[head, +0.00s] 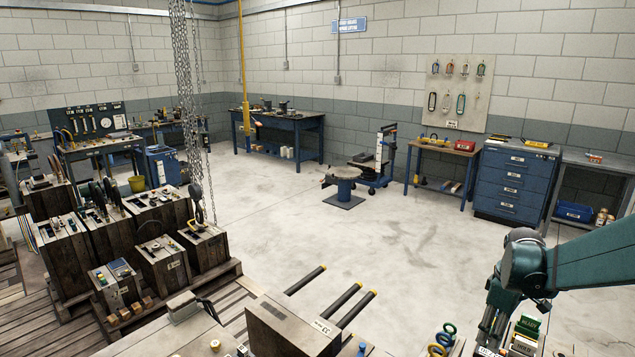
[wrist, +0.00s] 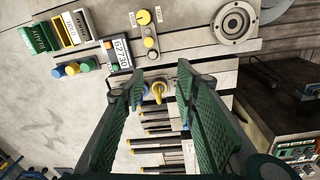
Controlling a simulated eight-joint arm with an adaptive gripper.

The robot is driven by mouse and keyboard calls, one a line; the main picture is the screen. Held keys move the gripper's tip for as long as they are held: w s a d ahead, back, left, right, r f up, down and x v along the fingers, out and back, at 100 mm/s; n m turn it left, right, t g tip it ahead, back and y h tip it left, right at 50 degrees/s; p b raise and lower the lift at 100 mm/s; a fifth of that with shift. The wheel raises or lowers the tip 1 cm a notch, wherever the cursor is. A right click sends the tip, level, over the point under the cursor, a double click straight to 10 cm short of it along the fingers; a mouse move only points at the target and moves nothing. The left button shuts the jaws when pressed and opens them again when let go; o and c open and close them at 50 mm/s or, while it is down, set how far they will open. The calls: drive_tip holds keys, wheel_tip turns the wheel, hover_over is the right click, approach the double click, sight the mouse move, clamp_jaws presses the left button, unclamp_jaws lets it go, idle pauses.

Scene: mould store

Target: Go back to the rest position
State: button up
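My gripper (wrist: 160,88) is open, with its two green ribbed fingers spread apart in the wrist view. A yellow ring-shaped piece (wrist: 158,92) shows in the gap between the fingertips. It seems to lie beyond them, and I see no finger touching it. In the head view my gripper (head: 492,325) is at the lower right, low over the near bench, and its fingertips are not clear. My green arm reaches in from the right edge.
Ready (wrist: 38,38) and hold (wrist: 72,28) blocks stand near the gripper. Coloured rings (head: 443,340) and a metal block (head: 290,328) are on the near side. Chains (head: 180,70) hang at left over mould blocks (head: 68,258) on pallets. The middle floor is clear.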

drive_tip(key=s+a+r+m+t, duration=0.2)
drive_tip(key=s+a+r, duration=0.2)
drive_tip(key=a, duration=0.6)
drive_tip(key=s+a+r+m+t, duration=0.2)
drive_tip(key=s+a+r, duration=0.2)
drive_tip(key=a, duration=0.7)
drive_tip(key=s+a+r+m+t, duration=0.2)
drive_tip(key=s+a+r, duration=0.2)
drive_tip(key=s+a, duration=0.4)
drive_tip(key=a, duration=0.3)
drive_tip(key=shift+m+t, duration=0.3)
